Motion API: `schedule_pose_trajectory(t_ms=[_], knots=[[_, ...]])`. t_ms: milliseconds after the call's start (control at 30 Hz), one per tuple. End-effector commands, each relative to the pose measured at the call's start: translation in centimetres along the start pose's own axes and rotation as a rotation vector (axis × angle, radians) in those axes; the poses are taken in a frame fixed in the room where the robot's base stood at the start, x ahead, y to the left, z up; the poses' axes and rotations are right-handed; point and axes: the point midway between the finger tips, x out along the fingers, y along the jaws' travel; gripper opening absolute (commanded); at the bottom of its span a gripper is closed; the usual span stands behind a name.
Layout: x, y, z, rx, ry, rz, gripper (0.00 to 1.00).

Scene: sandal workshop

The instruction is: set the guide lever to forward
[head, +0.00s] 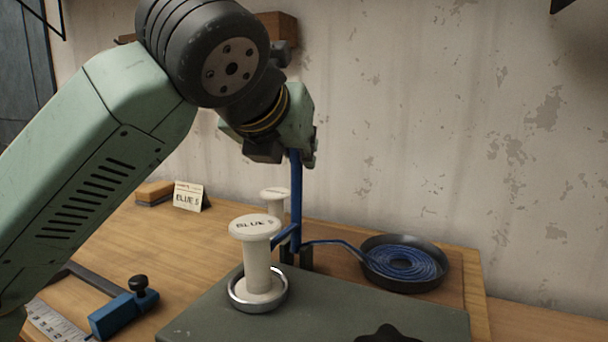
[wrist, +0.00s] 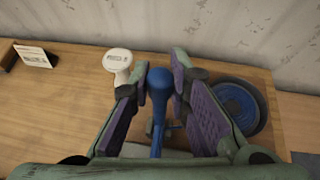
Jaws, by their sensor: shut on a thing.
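The guide lever (head: 296,205) is a blue upright rod behind the front spool, and its top end goes into my gripper (head: 300,155). In the wrist view the lever's round blue knob (wrist: 160,82) sits between the two fingers of my gripper (wrist: 156,90), which is shut on it. In the head view the fingers are partly hidden by the wrist. The lever's foot is near small dark blocks at the back of the grey-green machine top (head: 340,310). I see no readable forward mark.
A cream spool (head: 257,260) marked BLUE stands in a metal ring, close before the lever. A second spool (head: 274,197) stands behind. Blue cord runs right to a dark dish (head: 405,280) holding a coil.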

Motion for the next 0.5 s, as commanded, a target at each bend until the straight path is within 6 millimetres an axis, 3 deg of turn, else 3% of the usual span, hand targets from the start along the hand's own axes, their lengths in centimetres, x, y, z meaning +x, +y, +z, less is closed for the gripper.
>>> schedule_pose_trajectory(t_ms=[500], knots=[[-0.69, 0.14, -0.29, -0.007, -0.047, -0.004, 0.0]])
